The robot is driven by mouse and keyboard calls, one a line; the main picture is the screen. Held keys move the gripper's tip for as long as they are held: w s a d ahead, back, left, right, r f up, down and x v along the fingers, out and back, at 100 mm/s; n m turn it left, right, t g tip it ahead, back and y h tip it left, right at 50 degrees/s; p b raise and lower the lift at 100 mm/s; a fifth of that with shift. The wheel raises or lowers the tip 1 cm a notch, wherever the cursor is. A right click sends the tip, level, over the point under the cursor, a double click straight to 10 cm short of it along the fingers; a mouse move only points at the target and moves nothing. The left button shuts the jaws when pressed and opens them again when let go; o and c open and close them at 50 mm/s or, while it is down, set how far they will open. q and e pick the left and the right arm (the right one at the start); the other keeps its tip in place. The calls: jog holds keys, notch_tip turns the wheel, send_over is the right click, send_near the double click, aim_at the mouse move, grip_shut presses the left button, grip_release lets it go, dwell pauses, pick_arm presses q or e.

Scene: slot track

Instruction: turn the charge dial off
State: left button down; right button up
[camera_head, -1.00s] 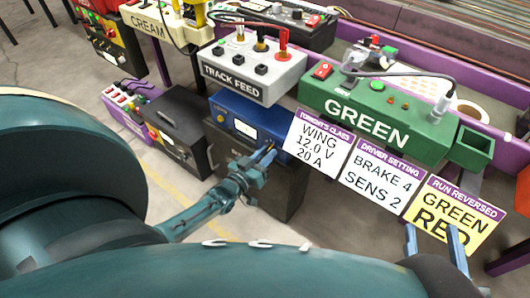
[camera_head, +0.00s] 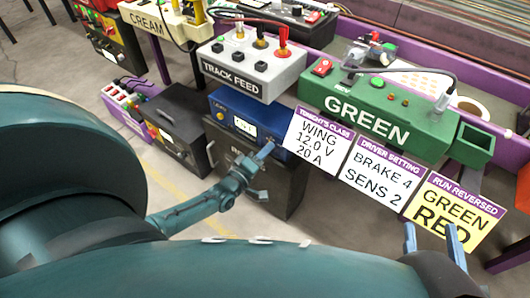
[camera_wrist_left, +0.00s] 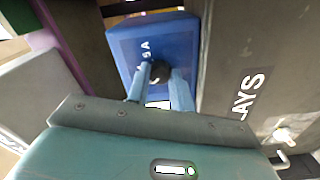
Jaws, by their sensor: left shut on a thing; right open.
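The blue charger (camera_head: 222,103) sits on a dark cabinet, with a small lit display (camera_head: 245,127) on its front. It also fills the upper middle of the left wrist view (camera_wrist_left: 125,45). There the dark charge dial (camera_wrist_left: 159,72) sits between the fingertips of my left gripper (camera_wrist_left: 160,80), which is shut on it. In the head view my left gripper (camera_head: 265,152) is at the right part of the charger's front and hides the dial. The dial's marking cannot be read. My right gripper (camera_head: 435,238) is open and empty in front of the yellow card.
The Track Feed box (camera_head: 232,82) and green box (camera_head: 385,130) stand above. A dark case (camera_head: 180,122) is at left.

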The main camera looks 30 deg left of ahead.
pick_arm(q)
jog(key=shift+n+b, duration=0.4)
jog(key=shift+n, duration=1.6)
pick_arm(e)
jog(key=shift+a, duration=0.15)
jog(key=shift+r, duration=0.1)
pick_arm(q)
jog(key=c, duration=1.2)
grip_release()
jog(key=shift+c, duration=0.2)
pick_arm(e)
jog(key=shift+w, duration=0.1)
pick_arm(q)
jog(key=s+a+p, duration=0.1)
jog(key=s+p, duration=0.2)
jog(key=s, duration=1)
pick_arm(e)
jog(key=shift+s+d+n, duration=0.25)
jog(key=shift+d+n, duration=0.05)
